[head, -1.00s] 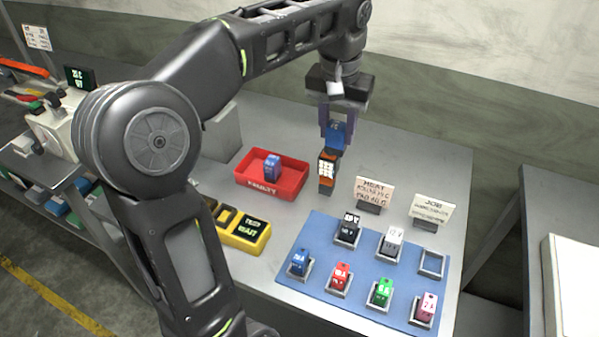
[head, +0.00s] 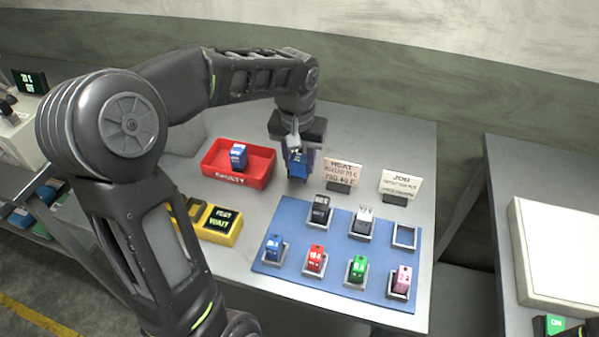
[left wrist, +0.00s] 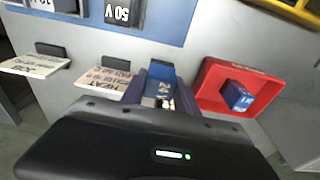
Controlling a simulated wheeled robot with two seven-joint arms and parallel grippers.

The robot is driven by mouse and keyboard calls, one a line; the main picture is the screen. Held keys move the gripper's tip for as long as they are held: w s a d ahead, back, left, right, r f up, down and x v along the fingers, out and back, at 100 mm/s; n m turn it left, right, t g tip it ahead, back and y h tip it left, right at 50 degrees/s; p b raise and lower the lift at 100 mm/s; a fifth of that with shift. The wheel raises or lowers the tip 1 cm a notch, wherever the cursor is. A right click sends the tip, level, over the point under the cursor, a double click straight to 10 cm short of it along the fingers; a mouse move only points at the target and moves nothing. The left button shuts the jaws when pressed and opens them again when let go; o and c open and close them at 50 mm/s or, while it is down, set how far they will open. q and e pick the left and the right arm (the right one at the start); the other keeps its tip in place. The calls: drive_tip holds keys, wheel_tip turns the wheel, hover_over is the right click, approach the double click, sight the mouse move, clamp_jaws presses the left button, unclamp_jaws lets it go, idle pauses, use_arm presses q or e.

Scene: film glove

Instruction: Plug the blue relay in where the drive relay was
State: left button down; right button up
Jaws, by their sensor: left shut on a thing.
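My left gripper (head: 299,160) is shut on a blue relay (head: 298,168), low over the grey table between the red tray and the white cards. The held relay also shows between the fingers in the left wrist view (left wrist: 162,92), partly hidden by the gripper body. The blue board (head: 290,212) carries several grey sockets. The back-right socket (head: 404,236) is empty. The others hold black (head: 320,210), white (head: 362,220), blue (head: 273,247), red (head: 315,259), green (head: 357,268) and pink (head: 402,280) relays. My right gripper is not in view.
The red FAULTY tray (head: 225,178) holds another blue relay (head: 238,156). Two cards, HEAT (head: 342,173) and JOB (head: 400,186), stand behind the board. A yellow box with a WAIT display (head: 219,222) stands left of the board.

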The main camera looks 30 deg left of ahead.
sight(300, 175)
use_arm(q)
drive_tip(key=shift+f, duration=2.25)
drive_tip(key=shift+f, duration=0.1)
drive_tip(key=c, duration=0.9)
unclamp_jaws()
drive_tip(key=r, duration=0.4)
drive_tip(key=s+r, duration=0.1)
drive_tip(key=r, duration=0.7)
drive_tip(key=shift+s+d+r+b, duration=0.1)
drive_tip(key=shift+s+d+b, duration=0.15)
drive_tip(key=shift+b, duration=0.05)
